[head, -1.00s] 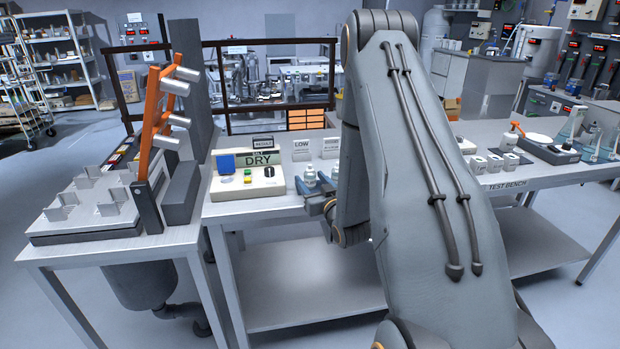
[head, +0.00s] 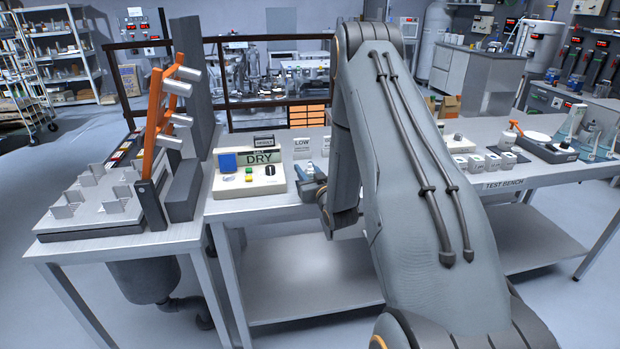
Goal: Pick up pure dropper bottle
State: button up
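A small pale bottle top (head: 309,168) shows right at the gripper, below the LOW sign. I cannot read a label on it, nor tell whether the fingers touch it. No bottle marked pure can be made out. The area to the right of the gripper is hidden behind my arm.
The meter box (head: 249,172) stands left of the gripper. The LOW sign (head: 302,147) stands behind it. The orange rack (head: 160,115) rises at the left. White containers (head: 478,162) and an orange-topped bottle (head: 509,134) stand on the bench right of my arm.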

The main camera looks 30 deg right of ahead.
jog(key=shift+r, duration=0.15)
notch_tip(320, 180, up, 10)
jog(key=b, duration=0.2)
jog(key=shift+b, duration=0.3)
dwell(0.3)
jog(key=shift+s, duration=0.1)
